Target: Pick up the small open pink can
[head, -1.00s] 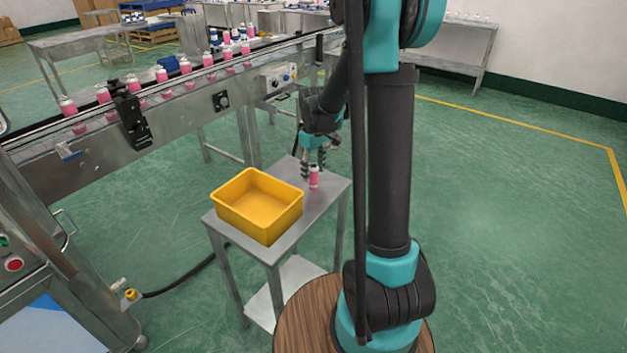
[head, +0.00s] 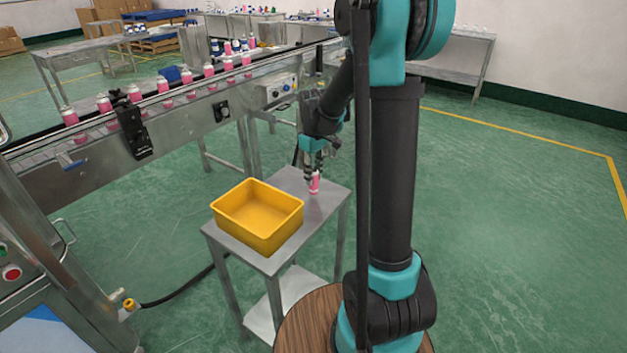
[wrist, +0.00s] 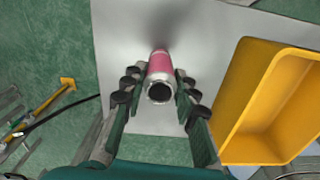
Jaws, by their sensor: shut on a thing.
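The small open pink can (head: 314,186) stands on the small metal side table, right of the yellow bin. In the wrist view the can (wrist: 161,72) shows its open silver rim and dark mouth facing the camera. My gripper (head: 313,174) has come down over it from above. In the wrist view the fingers of my gripper (wrist: 156,91) lie on both sides of the can and are shut on it. The can's base seems to be on the tabletop, though a small lift cannot be ruled out.
The yellow bin (head: 257,239) is empty and takes up the left front of the side table (head: 323,208). It also shows at the right of the wrist view (wrist: 231,115). Open green floor lies to the right.

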